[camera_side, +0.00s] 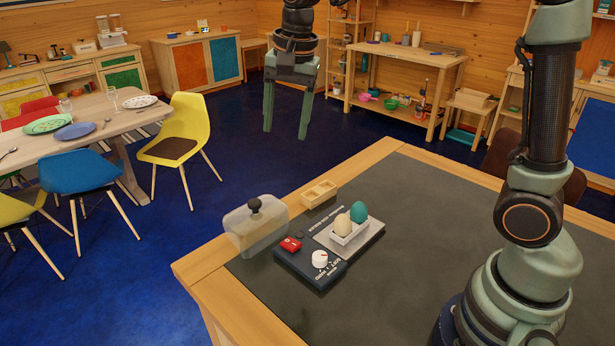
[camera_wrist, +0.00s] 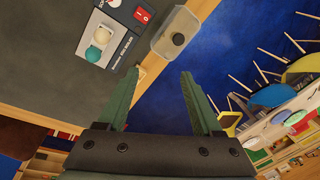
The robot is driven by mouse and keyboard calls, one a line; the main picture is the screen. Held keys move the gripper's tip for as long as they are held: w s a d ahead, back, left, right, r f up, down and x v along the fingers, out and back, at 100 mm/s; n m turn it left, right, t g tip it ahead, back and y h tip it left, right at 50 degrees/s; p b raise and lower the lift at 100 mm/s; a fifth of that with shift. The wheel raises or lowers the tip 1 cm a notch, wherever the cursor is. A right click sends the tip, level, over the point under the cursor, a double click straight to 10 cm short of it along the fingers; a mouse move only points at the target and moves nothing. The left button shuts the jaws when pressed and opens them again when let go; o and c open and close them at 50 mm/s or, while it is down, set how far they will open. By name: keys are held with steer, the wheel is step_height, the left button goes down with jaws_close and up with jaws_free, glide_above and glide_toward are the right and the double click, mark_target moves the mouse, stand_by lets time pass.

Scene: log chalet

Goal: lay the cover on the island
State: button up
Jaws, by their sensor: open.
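The cover (camera_side: 256,232) is a clear box-shaped lid with a dark knob on top. It sits upright at the left edge of the island (camera_side: 460,215), a wood-framed table with a dark top, and overlaps the wooden rim in the picture. The cover also shows in the wrist view (camera_wrist: 176,38), at the rim with blue floor beyond it. I cannot tell how much of its base is supported. My gripper (camera_side: 286,133) points down, open and empty, high above and apart from the cover. Its two fingers show in the wrist view (camera_wrist: 160,74).
A dark egg cooker (camera_side: 315,262) with a red switch and white dial stands beside the cover. Its white tray holds a cream egg (camera_side: 342,225) and a teal egg (camera_side: 358,212). A small wooden holder (camera_side: 319,193) lies behind. The island's right part is clear.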

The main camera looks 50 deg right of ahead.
steer(key=s+d+f+n+t, duration=0.1)
steer(key=s+d+n, duration=0.1)
steer(key=s+n, duration=0.3)
steer(key=s+d+f+n+t, duration=0.1)
steer(key=s+d+n+t, duration=0.1)
steer(key=s+n, duration=0.4)
steer(key=s, duration=0.3)
steer(key=shift+s+d+n+t, duration=0.25)
steer(key=shift+d+n+t, duration=0.05)
